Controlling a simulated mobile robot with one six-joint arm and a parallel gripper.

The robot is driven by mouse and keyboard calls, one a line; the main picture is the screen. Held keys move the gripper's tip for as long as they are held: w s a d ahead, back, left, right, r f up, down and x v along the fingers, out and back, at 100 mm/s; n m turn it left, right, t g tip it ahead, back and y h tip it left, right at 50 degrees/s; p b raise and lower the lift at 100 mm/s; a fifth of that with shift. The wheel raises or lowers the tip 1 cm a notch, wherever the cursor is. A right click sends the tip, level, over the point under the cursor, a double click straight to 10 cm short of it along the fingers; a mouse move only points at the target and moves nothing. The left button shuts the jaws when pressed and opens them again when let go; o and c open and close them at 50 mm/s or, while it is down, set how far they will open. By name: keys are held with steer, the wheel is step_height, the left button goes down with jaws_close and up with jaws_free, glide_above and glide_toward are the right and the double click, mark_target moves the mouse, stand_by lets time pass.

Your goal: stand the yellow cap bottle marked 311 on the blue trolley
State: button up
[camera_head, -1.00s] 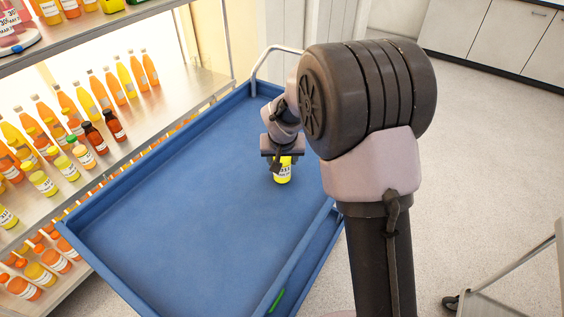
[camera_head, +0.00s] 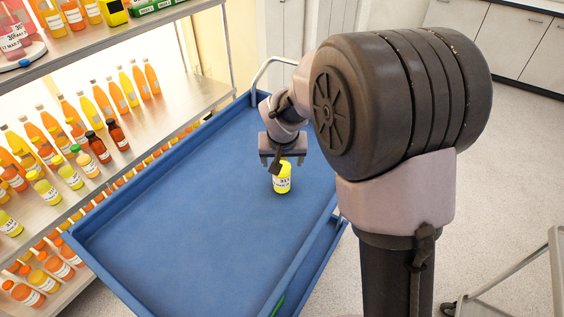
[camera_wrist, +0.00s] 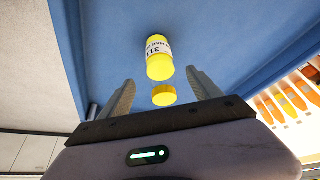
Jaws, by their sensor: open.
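The yellow bottle (camera_head: 282,181) stands upright on the blue trolley (camera_head: 190,205), toward its far right side. Its white label reads 311, upside down in the wrist view (camera_wrist: 157,50). Its yellow cap (camera_wrist: 164,95) shows toward my gripper. My gripper (camera_head: 281,162) is just above and behind the bottle in the head view. In the wrist view my gripper (camera_wrist: 160,82) is open, with a finger on either side of the cap and clear gaps between. In the head view the gripper partly hides the bottle's top.
A lit shelf (camera_head: 160,115) with several rows of juice bottles stands along the trolley's left side. The rest of the trolley top is bare, within a raised blue rim. A metal handle (camera_head: 275,66) rises at the far end. Open floor (camera_head: 510,150) lies to the right.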

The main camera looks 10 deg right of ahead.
steer(key=s+r+m+y, duration=0.1)
steer(key=s+r+m, duration=0.1)
steer(key=s+r, duration=1.3)
steer(key=s+a+t+y, duration=0.1)
steer(key=s+a+y, duration=0.1)
steer(key=s, duration=1.2)
steer(key=shift+s+a+p, duration=0.4)
steer(key=shift+a+p, duration=0.05)
steer(key=shift+a, duration=0.25)
